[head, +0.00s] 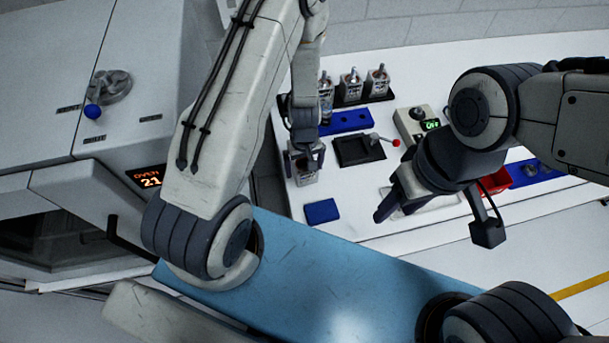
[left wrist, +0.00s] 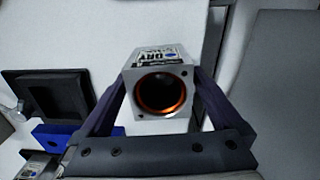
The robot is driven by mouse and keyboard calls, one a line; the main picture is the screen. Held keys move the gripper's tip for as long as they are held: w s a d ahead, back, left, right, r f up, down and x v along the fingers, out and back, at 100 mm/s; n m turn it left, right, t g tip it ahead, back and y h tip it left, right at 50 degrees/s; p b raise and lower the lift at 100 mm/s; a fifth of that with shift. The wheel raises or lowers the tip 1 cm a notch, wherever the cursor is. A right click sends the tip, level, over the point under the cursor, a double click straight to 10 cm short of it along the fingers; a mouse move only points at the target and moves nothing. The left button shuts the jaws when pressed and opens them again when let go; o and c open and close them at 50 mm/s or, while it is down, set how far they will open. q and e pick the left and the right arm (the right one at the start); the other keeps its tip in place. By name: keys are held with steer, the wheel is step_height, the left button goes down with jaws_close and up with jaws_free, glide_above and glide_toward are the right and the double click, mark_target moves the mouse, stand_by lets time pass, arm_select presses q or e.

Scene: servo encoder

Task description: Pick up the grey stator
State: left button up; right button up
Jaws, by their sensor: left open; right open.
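The grey stator (head: 305,172) stands near the left edge of the white table. In the left wrist view the stator (left wrist: 126,92) is a square grey housing with a dark round bore ringed in copper and a label on one side. My left gripper (head: 306,156) is open over it, with one finger on each side; the fingers (left wrist: 160,78) flank the housing in the left wrist view. Whether either finger touches it I cannot tell. My right gripper (head: 436,220) is open and empty above the table's front, apart from the stator.
Several labelled units with shafts (head: 351,84) stand in a black rack at the back. A blue holed block (head: 347,122), a black fixture (head: 352,152), a box showing OFF (head: 411,124), a blue pad (head: 321,211) and a red bin (head: 496,181) are on the table. An oven (head: 140,160) stands left.

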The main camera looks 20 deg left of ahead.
arm_select(q)
steer(key=shift+f, duration=0.7)
steer(key=shift+r, duration=0.1)
jaws_close()
steer(key=shift+r, duration=0.15)
